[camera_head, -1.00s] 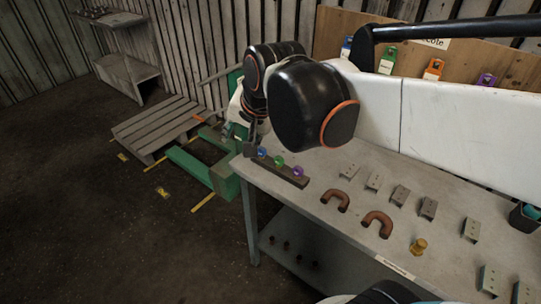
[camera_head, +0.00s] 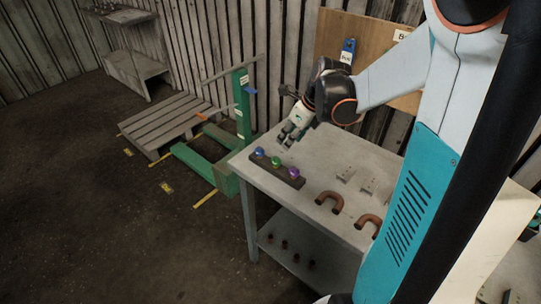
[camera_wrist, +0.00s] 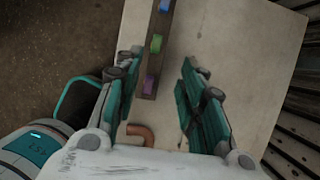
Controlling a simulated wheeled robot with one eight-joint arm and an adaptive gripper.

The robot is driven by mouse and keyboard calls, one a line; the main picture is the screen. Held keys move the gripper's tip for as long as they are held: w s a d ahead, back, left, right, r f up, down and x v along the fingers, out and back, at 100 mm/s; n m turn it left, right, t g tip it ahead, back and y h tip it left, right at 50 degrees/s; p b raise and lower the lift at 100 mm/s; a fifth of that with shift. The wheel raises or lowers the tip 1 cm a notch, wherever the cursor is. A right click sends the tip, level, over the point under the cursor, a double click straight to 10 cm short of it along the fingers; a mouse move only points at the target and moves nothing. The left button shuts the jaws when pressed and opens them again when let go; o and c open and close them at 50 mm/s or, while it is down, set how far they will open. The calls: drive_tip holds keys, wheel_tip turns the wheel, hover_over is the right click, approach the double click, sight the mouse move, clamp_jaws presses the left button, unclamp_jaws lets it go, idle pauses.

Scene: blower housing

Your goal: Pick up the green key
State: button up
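The green key (camera_head: 276,162) sits in the middle of a dark narrow holder on the workbench, between a blue key (camera_head: 259,152) and a purple key (camera_head: 293,173). My gripper (camera_head: 288,135) is above the bench, just behind the key row, pointing down and empty. In the wrist view my gripper (camera_wrist: 163,58) is open, with its two teal fingers well apart. There the green key (camera_wrist: 156,44) shows between the fingertips, nearer the left one, with clear space around it. The purple key (camera_wrist: 149,84) lies closer to the palm and the blue key (camera_wrist: 164,6) at the top edge.
Brown U-shaped pipes (camera_head: 329,202) and small metal brackets (camera_head: 346,174) lie right of the keys. A wooden board (camera_head: 363,45) stands behind the bench. A green pallet jack (camera_head: 243,115) and a wooden pallet (camera_head: 166,120) stand left. My arm covers the bench's right side.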

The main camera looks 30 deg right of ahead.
sight(277, 158)
drive_tip(key=b+x, duration=0.2)
drive_tip(key=x, duration=0.6)
drive_tip(key=shift+a+b+x, duration=0.1)
drive_tip(key=shift+b+x, duration=0.6)
drive_tip(key=shift+x, duration=0.6)
drive_tip(key=shift+a+b+x, duration=0.15)
drive_tip(key=shift+b+x, duration=0.5)
drive_tip(key=shift+x, duration=0.7)
drive_tip(key=shift+s+r, duration=0.1)
drive_tip(key=shift+s, duration=0.1)
clamp_jaws()
